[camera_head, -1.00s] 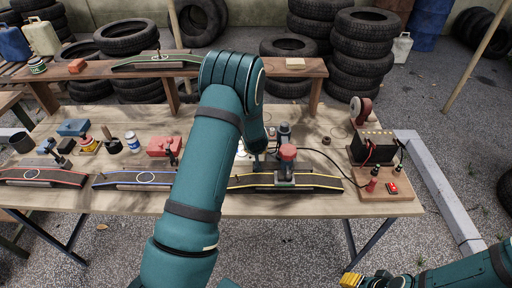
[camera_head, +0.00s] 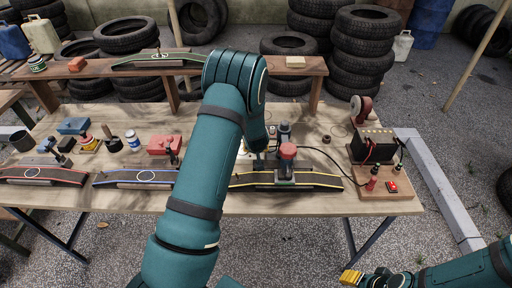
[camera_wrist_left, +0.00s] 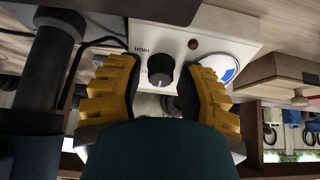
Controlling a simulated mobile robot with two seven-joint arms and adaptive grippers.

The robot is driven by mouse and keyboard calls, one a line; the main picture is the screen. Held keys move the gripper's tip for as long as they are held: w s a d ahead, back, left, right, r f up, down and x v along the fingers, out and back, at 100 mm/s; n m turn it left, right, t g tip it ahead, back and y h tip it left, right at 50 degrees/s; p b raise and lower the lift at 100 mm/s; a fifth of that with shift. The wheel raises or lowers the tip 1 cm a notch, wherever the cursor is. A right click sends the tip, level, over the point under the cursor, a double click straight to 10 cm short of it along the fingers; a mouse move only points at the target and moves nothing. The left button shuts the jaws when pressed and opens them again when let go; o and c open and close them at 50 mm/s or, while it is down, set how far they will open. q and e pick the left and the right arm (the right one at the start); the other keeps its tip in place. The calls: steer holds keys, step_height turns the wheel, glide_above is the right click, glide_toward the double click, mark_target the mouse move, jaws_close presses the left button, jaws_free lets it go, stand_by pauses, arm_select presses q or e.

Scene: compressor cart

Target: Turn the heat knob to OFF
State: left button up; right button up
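The heat knob (camera_wrist_left: 160,72) is a black round knob on the front of a pale control box (camera_wrist_left: 190,22) in the left wrist view. The word HIGH shows upside down to its left. A pale mark shows on the knob's lower part; I cannot tell its exact setting. My left gripper (camera_wrist_left: 160,66) is open, its yellow fingers on either side of the knob with gaps between. In the head view my left arm hides the knob and most of that gripper. My right gripper (camera_head: 352,277) is at the bottom right, away from the bench; its opening is unclear.
A round blue-and-white gauge (camera_wrist_left: 218,68) and a reddish lamp (camera_wrist_left: 193,44) sit beside the knob. On the workbench (camera_head: 310,203), a clamp with a red top (camera_head: 288,151) stands right of my arm. A battery board (camera_head: 385,196) is at the right end.

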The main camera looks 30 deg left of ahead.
arm_select(q)
steer(key=v, duration=1.2)
steer(key=shift+s+f, duration=0.1)
stand_by(0.4)
